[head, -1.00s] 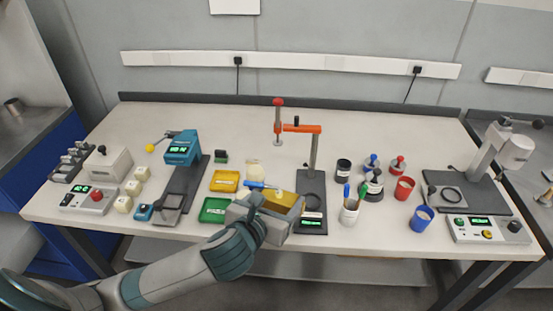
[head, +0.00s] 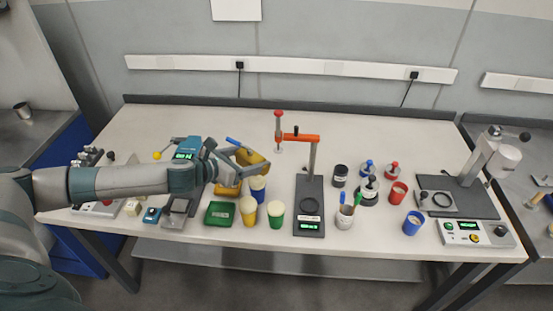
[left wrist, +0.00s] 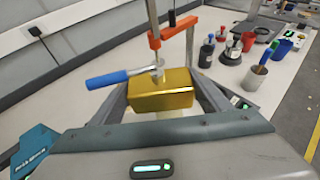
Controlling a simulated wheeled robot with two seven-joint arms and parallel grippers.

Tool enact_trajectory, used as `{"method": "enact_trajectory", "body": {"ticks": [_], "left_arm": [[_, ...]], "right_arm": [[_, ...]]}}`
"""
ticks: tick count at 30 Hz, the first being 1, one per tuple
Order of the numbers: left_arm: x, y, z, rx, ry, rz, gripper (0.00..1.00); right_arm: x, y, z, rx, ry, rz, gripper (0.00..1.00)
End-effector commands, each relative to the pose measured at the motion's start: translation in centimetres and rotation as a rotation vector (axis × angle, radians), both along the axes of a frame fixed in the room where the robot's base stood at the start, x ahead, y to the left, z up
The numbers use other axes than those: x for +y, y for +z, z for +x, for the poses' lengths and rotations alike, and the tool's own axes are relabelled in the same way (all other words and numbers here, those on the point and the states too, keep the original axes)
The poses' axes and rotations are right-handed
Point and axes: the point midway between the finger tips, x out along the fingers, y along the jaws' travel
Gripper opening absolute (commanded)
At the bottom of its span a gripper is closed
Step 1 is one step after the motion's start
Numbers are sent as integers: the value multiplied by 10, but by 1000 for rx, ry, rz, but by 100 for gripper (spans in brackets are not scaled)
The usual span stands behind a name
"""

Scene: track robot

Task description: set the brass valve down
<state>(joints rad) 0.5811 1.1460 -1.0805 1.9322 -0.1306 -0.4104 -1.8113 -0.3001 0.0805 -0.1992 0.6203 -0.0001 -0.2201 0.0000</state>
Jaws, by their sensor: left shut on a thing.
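The brass valve (head: 256,165) is a yellow-gold block with a blue lever on top. My left gripper (head: 247,163) is shut on it, above the table left of the orange-armed stand. In the left wrist view the valve (left wrist: 162,92) sits between the two fingers of the gripper (left wrist: 160,97), its blue handle (left wrist: 107,79) pointing left. The valve's underside is hidden, so I cannot tell how high it hangs. My right gripper is not in view.
Blue, yellow (head: 248,211) and green (head: 275,215) cups stand just in front of the valve. A green tray (head: 221,224) is at the front edge. The orange-armed stand (head: 310,190) is to the right. The table behind is largely clear.

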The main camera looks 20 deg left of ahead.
Motion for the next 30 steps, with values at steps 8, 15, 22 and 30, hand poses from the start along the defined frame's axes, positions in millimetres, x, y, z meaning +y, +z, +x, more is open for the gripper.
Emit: {"method": "enact_trajectory", "body": {"ticks": [8, 15, 22, 30], "left_arm": [[44, 6, 1, -1, -58, 3, 38], [77, 8, -4, 0, -95, 0, 38], [100, 11, -8, 1, -117, -1, 38], [114, 14, -11, -2, -128, -1, 38]], "right_arm": [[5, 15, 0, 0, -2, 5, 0], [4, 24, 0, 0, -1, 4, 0], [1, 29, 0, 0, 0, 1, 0], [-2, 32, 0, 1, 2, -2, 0]]}}
